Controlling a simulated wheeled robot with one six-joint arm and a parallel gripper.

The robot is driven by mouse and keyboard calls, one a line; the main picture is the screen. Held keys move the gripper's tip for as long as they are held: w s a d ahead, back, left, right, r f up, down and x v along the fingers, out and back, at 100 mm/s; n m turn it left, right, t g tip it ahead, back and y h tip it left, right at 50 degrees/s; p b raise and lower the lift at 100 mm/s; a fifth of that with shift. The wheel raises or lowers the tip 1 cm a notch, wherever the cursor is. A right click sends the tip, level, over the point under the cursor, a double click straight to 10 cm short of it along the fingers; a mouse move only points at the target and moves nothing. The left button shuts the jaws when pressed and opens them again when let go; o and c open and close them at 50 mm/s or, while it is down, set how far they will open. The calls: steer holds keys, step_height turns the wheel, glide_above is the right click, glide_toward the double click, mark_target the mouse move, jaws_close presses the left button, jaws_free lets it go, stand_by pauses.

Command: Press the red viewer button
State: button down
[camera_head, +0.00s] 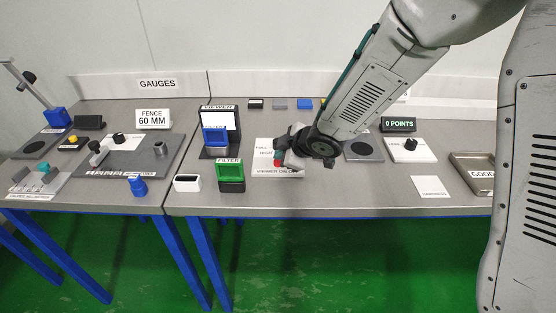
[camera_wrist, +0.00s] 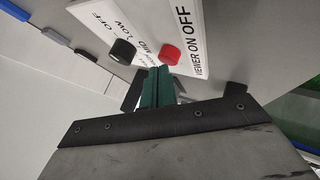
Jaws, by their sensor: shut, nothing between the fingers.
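The red viewer button (camera_wrist: 169,54) is a round red cap on a white panel (camera_wrist: 188,22) lettered "VIEWER ON OFF" in the wrist view. A black knob (camera_wrist: 122,52) sits beside it on the panel. My gripper (camera_wrist: 157,72) is shut and empty, its green fingertips close to the button; I cannot tell whether they touch it. In the head view my gripper (camera_head: 280,154) is over the panel's front part, and a bit of the red button (camera_head: 278,163) shows at its tip. My wrist hides much of the panel and the knob there.
A dark round pad (camera_head: 364,150) and a "0 POINTS" display (camera_head: 398,125) lie to the right. A metal tray (camera_head: 474,160) is at far right.

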steer(key=shift+r, duration=0.4)
steer(key=shift+r, duration=3)
